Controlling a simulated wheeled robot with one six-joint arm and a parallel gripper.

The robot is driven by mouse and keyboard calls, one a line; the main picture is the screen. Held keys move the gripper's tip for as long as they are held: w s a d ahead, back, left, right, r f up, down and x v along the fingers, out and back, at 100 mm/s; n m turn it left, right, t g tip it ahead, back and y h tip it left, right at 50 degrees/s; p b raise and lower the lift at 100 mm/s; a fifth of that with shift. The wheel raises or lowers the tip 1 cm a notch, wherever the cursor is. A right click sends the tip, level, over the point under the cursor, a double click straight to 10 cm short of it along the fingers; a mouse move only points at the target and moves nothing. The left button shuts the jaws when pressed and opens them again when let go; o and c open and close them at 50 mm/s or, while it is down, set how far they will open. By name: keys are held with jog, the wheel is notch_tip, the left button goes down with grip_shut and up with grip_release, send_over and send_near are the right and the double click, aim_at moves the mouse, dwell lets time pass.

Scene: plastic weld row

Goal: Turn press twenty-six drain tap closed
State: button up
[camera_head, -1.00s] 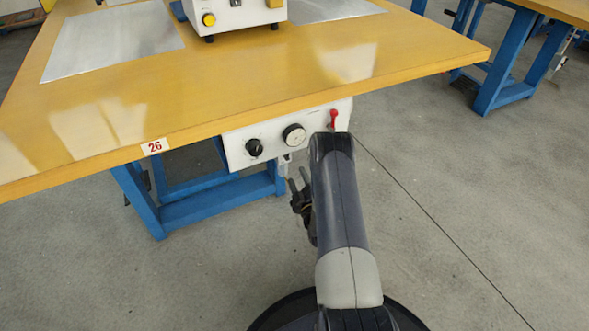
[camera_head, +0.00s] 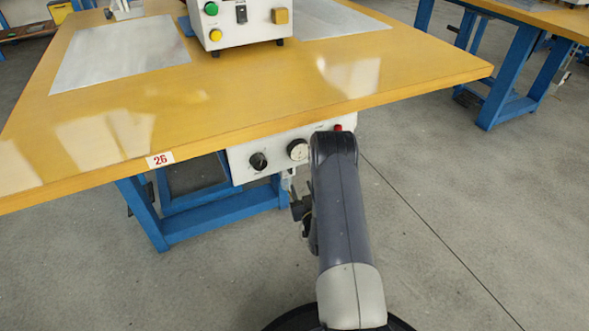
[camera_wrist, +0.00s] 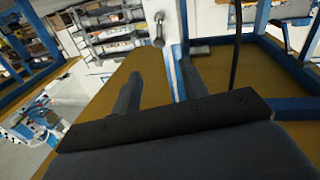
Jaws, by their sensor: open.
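Press 26 is the yellow-topped bench with the "26" label (camera_head: 160,159) on its front edge. A white control panel (camera_head: 240,163) hangs under that edge. A small pale fitting (camera_head: 287,182) hangs below the panel and looks like the drain tap; its handle position is too small to tell. My gripper (camera_head: 300,207) is just below and right of this fitting, partly hidden by my arm. In the wrist view my gripper (camera_wrist: 158,88) is open with nothing between its fingers. A grey lever with rounded ends (camera_wrist: 159,30) shows ahead of the fingertips, apart from them, against a white upright part.
The panel carries a black knob (camera_head: 258,161), a round gauge (camera_head: 298,150) and a red handle (camera_head: 338,128), mostly hidden by my arm. Blue bench legs (camera_head: 140,213) stand below left. Another bench (camera_head: 508,75) is at the right. The floor between is clear.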

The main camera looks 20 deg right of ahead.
jog(key=w+d+m+b, duration=0.1)
jog(key=w+b, duration=0.2)
jog(key=w, duration=0.7)
jog(key=shift+w+d+b, duration=0.3)
jog(key=shift+d+b, duration=0.05)
jog(key=shift+r, duration=0.1)
jog(key=shift+c, duration=0.3)
